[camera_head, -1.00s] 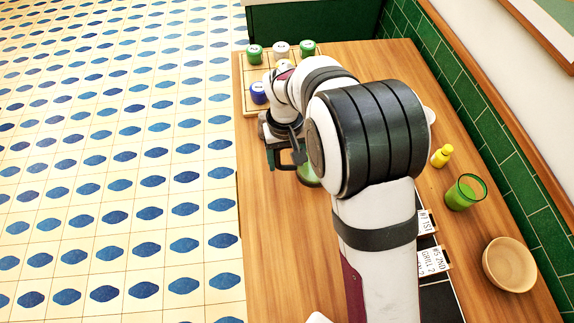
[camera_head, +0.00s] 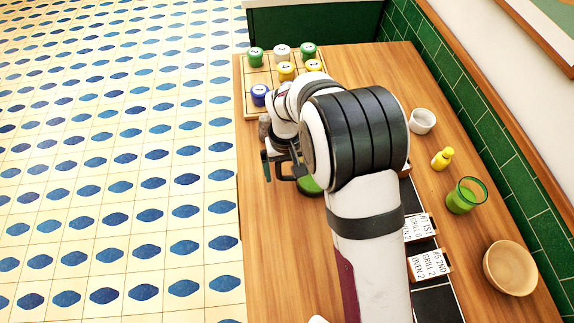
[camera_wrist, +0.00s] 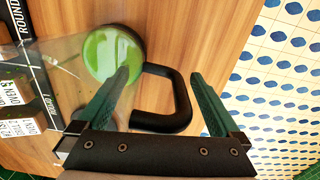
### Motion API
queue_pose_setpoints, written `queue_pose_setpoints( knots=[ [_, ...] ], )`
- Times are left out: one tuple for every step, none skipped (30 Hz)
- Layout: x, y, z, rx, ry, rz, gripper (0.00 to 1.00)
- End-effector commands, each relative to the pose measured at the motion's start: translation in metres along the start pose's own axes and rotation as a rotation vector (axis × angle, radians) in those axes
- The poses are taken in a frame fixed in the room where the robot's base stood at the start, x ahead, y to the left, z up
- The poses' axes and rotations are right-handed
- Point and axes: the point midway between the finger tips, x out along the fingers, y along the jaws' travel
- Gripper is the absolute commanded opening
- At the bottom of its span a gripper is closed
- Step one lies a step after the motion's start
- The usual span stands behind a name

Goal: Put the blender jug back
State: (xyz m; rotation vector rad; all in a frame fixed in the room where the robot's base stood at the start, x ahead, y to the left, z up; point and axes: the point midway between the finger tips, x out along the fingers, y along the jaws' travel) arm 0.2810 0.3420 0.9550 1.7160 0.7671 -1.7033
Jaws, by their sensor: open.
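The blender jug (camera_wrist: 112,54) shows in the wrist view as clear walls with a green round part and a black loop handle (camera_wrist: 183,100). Only a green piece of the jug (camera_head: 310,186) shows in the head view, mostly hidden by my arm. My gripper (camera_wrist: 160,73) is open, with the handle's loop between its two green fingers and the jug's body beside the left finger. I cannot tell whether a finger touches it. In the head view my gripper (camera_head: 281,166) is low over the table's left side, partly hidden by my wrist.
A tray (camera_head: 246,97) of several lidded jars stands at the far left. Ticket cards (camera_head: 428,264) lie on a black strip beside my arm.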

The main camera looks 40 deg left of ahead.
Motion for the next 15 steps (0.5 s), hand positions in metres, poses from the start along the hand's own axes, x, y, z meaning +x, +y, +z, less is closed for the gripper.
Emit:
queue_pose_setpoints(
  knots=[
    [-0.006, 0.0, -0.001, 0.0, 0.003, 0.0, 1.0],
    [-0.011, 0.0, -0.001, 0.001, 0.003, 0.0, 1.0],
    [-0.02, 0.0, -0.001, 0.0, 0.005, -0.001, 1.0],
    [-0.029, 0.0, -0.001, 0.0, 0.006, -0.001, 1.0],
    [-0.038, 0.0, -0.002, 0.0, 0.007, 0.0, 1.0],
    [-0.05, 0.0, -0.002, 0.0, 0.007, 0.0, 1.0],
    [-0.059, 0.0, -0.001, 0.0, 0.007, -0.001, 1.0],
    [-0.068, 0.0, -0.001, 0.0, 0.006, -0.001, 1.0],
    [-0.078, 0.0, -0.001, 0.0, 0.006, 0.0, 1.0],
    [-0.086, 0.0, -0.001, 0.0, 0.006, 0.0, 1.0],
    [-0.093, 0.0, -0.001, 0.0, 0.004, -0.001, 1.0],
    [-0.101, 0.0, -0.001, 0.001, 0.004, 0.0, 1.0],
    [-0.106, 0.0, -0.001, 0.0, 0.005, 0.0, 1.0],
    [-0.111, 0.0, -0.001, 0.0, 0.003, 0.0, 1.0],
    [-0.115, 0.0, -0.001, -0.001, 0.002, 0.0, 1.0]
  ],
)
